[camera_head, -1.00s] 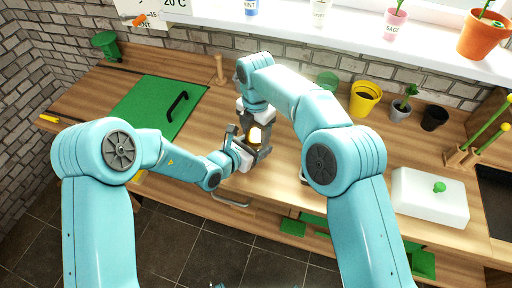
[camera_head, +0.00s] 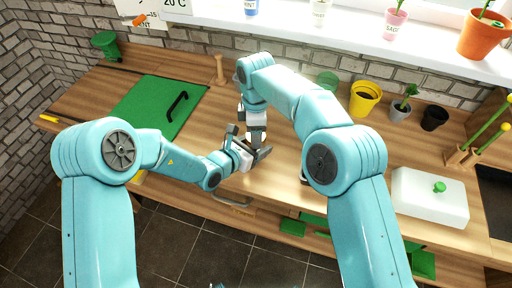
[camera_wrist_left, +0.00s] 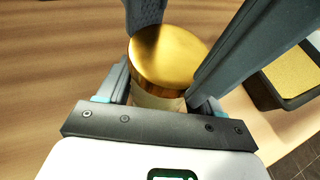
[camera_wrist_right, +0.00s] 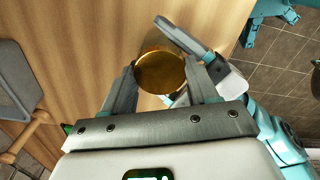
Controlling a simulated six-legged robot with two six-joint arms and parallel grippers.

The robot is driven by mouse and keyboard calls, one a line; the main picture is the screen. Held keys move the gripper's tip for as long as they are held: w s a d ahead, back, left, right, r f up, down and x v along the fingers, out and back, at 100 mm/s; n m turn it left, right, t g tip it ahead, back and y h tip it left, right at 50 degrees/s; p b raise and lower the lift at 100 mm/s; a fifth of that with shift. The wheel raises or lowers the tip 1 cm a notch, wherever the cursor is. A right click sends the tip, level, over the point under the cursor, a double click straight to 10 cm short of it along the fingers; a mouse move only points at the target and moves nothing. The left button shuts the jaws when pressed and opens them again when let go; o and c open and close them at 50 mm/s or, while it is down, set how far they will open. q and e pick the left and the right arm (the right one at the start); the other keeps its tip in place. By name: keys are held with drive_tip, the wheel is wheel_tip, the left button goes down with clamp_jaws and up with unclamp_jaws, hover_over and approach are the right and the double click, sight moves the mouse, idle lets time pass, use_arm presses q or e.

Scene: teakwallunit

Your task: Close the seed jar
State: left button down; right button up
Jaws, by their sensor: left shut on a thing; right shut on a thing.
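The seed jar shows in the left wrist view as a round gold lid (camera_wrist_left: 168,52) on a pale body (camera_wrist_left: 155,98). The lid sits directly over the body; whether it is fully seated I cannot tell. My left gripper (camera_head: 246,145) is shut around the jar's body from the side, above the worktop (camera_head: 290,180). My right gripper (camera_head: 257,138) comes from above and is shut on the gold lid, which also shows between its fingers in the right wrist view (camera_wrist_right: 160,73). In the head view the grippers hide the jar.
A green panel (camera_head: 145,100) with a black handle lies left on the worktop. A white box (camera_head: 425,205) with a green knob stands right. A yellow pot (camera_head: 364,99) and smaller pots (camera_head: 434,118) stand along the back.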

drive_tip(key=o, duration=1.2)
drive_tip(key=shift+c, duration=0.2)
drive_tip(key=shift+r, duration=2.3)
drive_tip(key=shift+c, duration=0.3)
